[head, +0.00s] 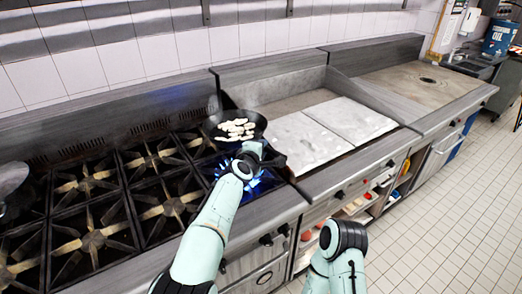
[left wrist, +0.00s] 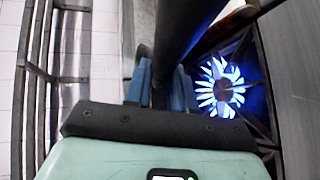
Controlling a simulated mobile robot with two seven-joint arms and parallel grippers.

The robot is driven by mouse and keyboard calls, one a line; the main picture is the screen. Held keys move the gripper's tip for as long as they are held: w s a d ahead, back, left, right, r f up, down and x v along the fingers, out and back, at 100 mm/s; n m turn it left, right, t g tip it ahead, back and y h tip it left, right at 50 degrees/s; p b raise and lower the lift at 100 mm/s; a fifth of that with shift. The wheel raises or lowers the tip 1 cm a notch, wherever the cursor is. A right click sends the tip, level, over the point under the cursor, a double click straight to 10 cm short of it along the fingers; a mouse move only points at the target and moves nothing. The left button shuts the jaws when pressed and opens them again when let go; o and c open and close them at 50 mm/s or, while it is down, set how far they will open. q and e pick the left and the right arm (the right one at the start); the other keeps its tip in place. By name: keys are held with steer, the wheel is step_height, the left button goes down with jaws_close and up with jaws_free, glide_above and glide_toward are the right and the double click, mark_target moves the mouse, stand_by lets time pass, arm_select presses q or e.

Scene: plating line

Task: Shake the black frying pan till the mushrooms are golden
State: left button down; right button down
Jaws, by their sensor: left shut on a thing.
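The black frying pan (head: 257,122) is over the back right of the burner range in the head view. Pale, whitish mushroom slices (head: 236,128) lie in its middle; I see no clear golden colour on them. My left gripper (head: 252,148) is at the near side of the pan. In the left wrist view its two blue fingers (left wrist: 161,88) are shut on the dark pan handle (left wrist: 180,35), which runs between them. The left hand hides part of the pan's near rim. My right arm shows at the lower right, but its gripper is out of view.
A blue flame (head: 262,184) burns on the front right burner below my left wrist; it also shows in the left wrist view (left wrist: 222,88). Several unlit burners (head: 92,240) lie to the left. A pale flat griddle (head: 310,143) adjoins on the right. A tiled wall stands behind.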

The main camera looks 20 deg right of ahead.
arm_select(q)
steer(key=shift+r, duration=0.3)
